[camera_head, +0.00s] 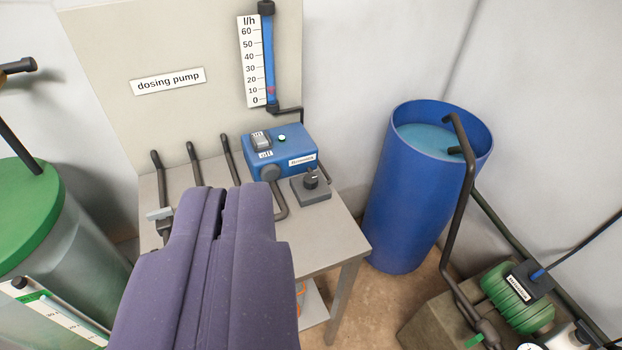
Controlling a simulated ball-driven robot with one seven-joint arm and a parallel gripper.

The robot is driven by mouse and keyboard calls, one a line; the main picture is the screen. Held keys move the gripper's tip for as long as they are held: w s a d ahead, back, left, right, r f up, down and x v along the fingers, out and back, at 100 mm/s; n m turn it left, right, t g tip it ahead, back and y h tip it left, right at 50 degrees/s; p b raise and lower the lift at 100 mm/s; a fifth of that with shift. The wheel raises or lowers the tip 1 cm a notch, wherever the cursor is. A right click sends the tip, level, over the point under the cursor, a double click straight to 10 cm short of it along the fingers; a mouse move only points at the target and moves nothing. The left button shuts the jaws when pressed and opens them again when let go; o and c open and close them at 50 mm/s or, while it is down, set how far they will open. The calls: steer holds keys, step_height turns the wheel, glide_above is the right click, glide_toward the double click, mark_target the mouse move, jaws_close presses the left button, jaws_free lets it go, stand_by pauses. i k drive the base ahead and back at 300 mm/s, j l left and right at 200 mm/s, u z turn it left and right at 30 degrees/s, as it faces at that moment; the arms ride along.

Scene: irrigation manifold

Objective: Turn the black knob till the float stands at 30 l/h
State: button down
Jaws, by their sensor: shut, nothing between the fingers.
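The black knob (311,179) sits on a small grey box at the right front of the grey table, in front of the blue dosing pump (283,151). The flow meter tube (268,60) stands upright on the back panel, beside a white l/h scale (251,62) marked 0 to 60. A reddish float (271,91) in the tube stands near the 10 mark. My gripper (232,188) is shut and empty, large in the foreground, left of and apart from the knob. It hides part of the table.
A green-lidded tank (35,215) stands at the left and an open blue barrel (415,200) of liquid at the right. Several dark pipes (195,163) rise from the table behind my gripper. A green motor (515,297) sits at the lower right.

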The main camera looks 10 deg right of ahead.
mark_target(310, 181)
steer(key=i+l+z, duration=0.1)
steer(key=i+z, duration=0.2)
steer(key=i, duration=0.25)
steer(key=i+z, duration=0.35)
steer(key=i, duration=0.2)
